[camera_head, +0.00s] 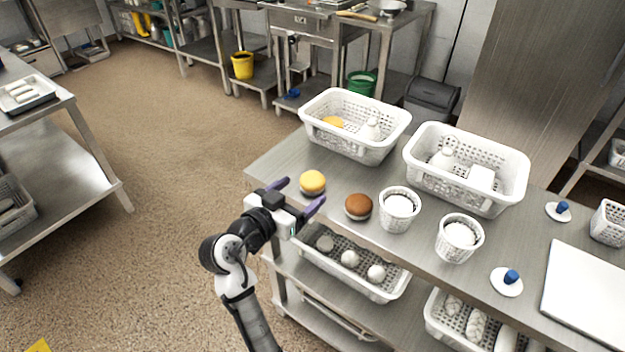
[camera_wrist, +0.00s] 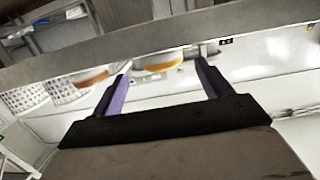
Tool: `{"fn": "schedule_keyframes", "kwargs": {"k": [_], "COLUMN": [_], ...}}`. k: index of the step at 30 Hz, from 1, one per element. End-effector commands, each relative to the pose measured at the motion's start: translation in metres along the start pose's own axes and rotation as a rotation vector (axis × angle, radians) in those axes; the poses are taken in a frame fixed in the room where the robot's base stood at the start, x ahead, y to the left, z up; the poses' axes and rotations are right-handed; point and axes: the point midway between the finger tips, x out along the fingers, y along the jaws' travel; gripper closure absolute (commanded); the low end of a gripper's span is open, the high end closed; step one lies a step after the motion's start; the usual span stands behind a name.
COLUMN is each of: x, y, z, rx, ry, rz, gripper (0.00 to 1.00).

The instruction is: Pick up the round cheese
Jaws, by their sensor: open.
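A round yellow piece (camera_head: 313,183), which looks like the round cheese, sits on the steel table (camera_head: 270,172) near its left end. It also shows in the wrist view (camera_wrist: 158,62), lying between and beyond my fingertips. A round brown piece (camera_head: 358,206) sits to its right; it also shows in the wrist view (camera_wrist: 91,76). My gripper (camera_head: 298,194) is open and empty, its purple fingers pointing toward the yellow piece from the table's left edge. The fingers appear apart from it; the exact gap is hard to tell.
Two white perforated baskets (camera_head: 310,106) (camera_head: 495,197) stand at the back of the table. Two small round baskets (camera_head: 398,217) (camera_head: 458,247) stand right of the brown piece. A long basket (camera_head: 385,293) lies on the shelf below. Open floor is on the left.

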Motion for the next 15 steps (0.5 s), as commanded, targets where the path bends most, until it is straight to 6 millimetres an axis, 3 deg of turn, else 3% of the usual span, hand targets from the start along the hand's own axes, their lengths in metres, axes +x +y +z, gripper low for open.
{"fn": "schedule_keyframes", "kwargs": {"k": [5,15], "x": [0.012,0.056], "y": [0.000,-0.004], "z": [-0.001,0.001], "rx": [0.000,0.000], "ry": [-0.001,0.000], "rz": [0.000,-0.001], "gripper": [0.22,0.22]}}
